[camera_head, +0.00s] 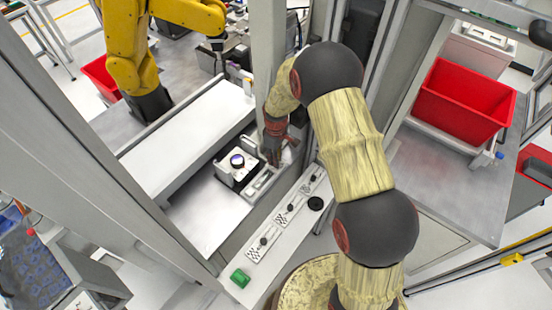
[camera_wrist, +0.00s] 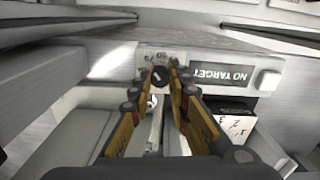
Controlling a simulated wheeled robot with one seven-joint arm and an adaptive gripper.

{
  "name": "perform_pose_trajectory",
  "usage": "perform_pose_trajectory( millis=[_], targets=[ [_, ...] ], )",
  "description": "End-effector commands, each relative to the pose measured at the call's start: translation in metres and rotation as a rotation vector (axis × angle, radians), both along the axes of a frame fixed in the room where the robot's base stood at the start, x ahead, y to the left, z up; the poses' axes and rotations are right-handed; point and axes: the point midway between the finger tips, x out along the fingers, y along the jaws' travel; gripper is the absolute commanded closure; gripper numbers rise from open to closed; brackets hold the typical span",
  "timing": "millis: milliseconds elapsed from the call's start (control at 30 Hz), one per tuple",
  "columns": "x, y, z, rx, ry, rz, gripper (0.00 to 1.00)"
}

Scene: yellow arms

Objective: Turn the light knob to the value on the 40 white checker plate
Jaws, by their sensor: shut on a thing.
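My gripper (camera_wrist: 161,82) reaches to a pale panel in the wrist view. Its two fingertips close on a small dark round knob (camera_wrist: 157,74) with a light mark on its face. A white scale plate (camera_wrist: 158,55) with printed figures, too blurred to read surely, shows behind the knob. In the head view my gripper (camera_head: 273,158) is low beside a grey post, and the knob is hidden there. Several white plates with checker patterns and dark handles, including a front one (camera_head: 257,250), lie on a pale ledge; their values are unreadable.
A white device with a round lens (camera_head: 238,168) stands just left of my gripper. A red bin (camera_head: 463,102) stands right.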

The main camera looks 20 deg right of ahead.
Motion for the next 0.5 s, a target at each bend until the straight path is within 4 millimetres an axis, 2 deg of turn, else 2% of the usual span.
perform_pose_trajectory(
  millis=[233,267,500],
  targets=[
    [0.0021,0.0004,0.0017,0.000,-0.005,-0.001,1.00],
    [0.0021,0.0004,0.0017,0.000,-0.005,-0.001,0.81],
    [0.0011,0.0002,0.0009,0.000,-0.003,-0.001,0.67]
  ],
)
